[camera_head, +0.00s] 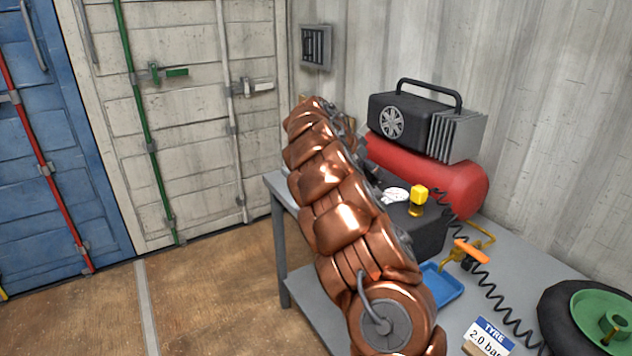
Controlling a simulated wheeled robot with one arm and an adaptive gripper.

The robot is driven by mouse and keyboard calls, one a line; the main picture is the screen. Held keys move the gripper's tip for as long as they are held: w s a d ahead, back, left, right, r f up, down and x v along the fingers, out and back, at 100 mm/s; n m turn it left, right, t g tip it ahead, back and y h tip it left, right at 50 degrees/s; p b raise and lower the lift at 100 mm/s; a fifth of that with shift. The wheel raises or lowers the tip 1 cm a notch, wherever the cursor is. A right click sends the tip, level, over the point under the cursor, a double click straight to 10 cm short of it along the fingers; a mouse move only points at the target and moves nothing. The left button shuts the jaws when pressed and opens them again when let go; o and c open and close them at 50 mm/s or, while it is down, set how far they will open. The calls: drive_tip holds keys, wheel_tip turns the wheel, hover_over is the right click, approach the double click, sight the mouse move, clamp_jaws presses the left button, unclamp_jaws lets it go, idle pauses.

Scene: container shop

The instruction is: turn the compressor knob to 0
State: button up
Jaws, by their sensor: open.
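The compressor stands on the grey bench, with a red tank (440,178) under a black motor housing (400,118). In front of the tank is a dark box (418,232) with a white round dial (396,195) and a yellow knob (418,194) standing up from it. The dial is partly covered and its reading is too small to tell. My copper-coloured arm crosses the middle of the view, just left of the dial and knob. My gripper cannot be made out; the arm hides the area behind it. Nothing visible touches the knob.
A coiled black hose (490,290) and an orange-handled tool (470,251) lie right of the knob. A blue tray (441,285), a tyre label (490,337) and a wheel with a green hub (602,318) are on the bench (540,268). The floor at left is clear.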

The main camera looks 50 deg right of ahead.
drive_tip(key=b+v, duration=0.1)
drive_tip(key=v, duration=0.7)
drive_tip(key=s+a+r+n+y+p, duration=0.1)
drive_tip(key=s+a+n+p, duration=0.1)
drive_tip(key=a, duration=1)
drive_tip(key=s+a+r+n+y+p, duration=0.1)
drive_tip(key=s+a+n, duration=0.4)
drive_tip(key=a, duration=0.7)
drive_tip(key=shift+s+r+t+y+p, duration=0.4)
drive_tip(key=shift+s+r+y, duration=0.2)
drive_tip(key=shift+r+y, duration=0.25)
drive_tip(key=shift+a, duration=0.1)
drive_tip(key=s+a+f+n+y+p, duration=0.2)
drive_tip(key=s+a+f+n, duration=0.2)
drive_tip(key=a, duration=0.9)
drive_tip(key=s+a+f+n+y+p, duration=0.2)
drive_tip(key=s+a+f+n, duration=0.3)
drive_tip(key=s+a+n, duration=0.4)
drive_tip(key=s+a+y, duration=0.1)
drive_tip(key=s+a, duration=0.4)
drive_tip(key=s, duration=0.1)
drive_tip(key=shift+n, duration=0.4)
drive_tip(key=shift+s+a+f, duration=0.1)
drive_tip(key=shift+s+a, duration=0.05)
